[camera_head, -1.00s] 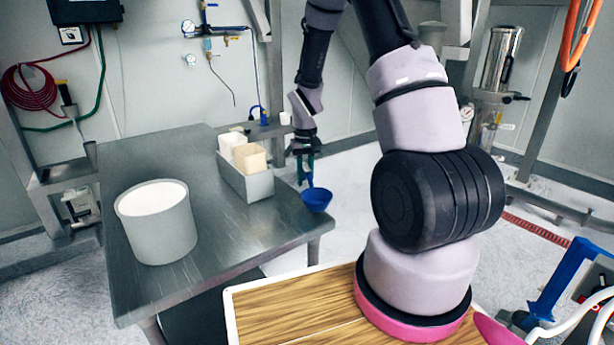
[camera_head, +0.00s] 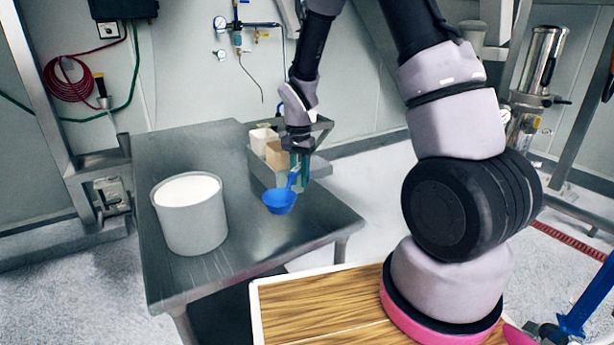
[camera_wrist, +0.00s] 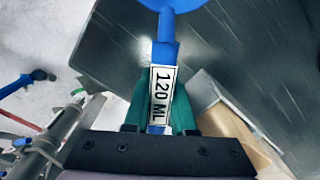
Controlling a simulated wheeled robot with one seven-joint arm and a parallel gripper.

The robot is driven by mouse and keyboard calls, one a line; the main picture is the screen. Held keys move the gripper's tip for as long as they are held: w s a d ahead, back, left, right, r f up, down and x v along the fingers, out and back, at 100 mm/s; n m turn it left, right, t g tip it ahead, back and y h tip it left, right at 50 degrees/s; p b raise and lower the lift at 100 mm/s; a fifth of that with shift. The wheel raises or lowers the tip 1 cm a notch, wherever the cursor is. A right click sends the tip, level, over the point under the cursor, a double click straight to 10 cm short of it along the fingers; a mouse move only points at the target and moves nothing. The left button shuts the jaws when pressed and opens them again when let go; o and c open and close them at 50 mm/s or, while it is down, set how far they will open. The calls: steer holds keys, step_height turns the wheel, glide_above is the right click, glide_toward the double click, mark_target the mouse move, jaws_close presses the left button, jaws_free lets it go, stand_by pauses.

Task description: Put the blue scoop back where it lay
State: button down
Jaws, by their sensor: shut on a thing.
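The blue scoop (camera_head: 280,200) hangs from my gripper (camera_head: 299,168), bowl to the lower left, in front of the grey box on the metal table. My gripper is shut on its handle. In the wrist view the green fingers (camera_wrist: 160,105) hold the handle (camera_wrist: 163,60), which has a white "120 ML" label; the bowl is cut off at the top edge. The scoop appears above the table (camera_head: 250,235), apart from its top. The place where it lay cannot be told from these frames.
A grey tub of white powder (camera_head: 190,225) stands at the left of the table. A grey box (camera_head: 262,170) with light cartons (camera_head: 277,155) stands behind the scoop. The table's front middle is clear. A wood-topped surface (camera_head: 320,310) is at the front.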

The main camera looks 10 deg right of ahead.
glide_above(300, 211)
steer(key=shift+w+f, duration=0.15)
steer(key=shift+f, duration=3.75)
steer(key=c, duration=0.7)
jaws_free()
steer(key=shift+o, duration=0.2)
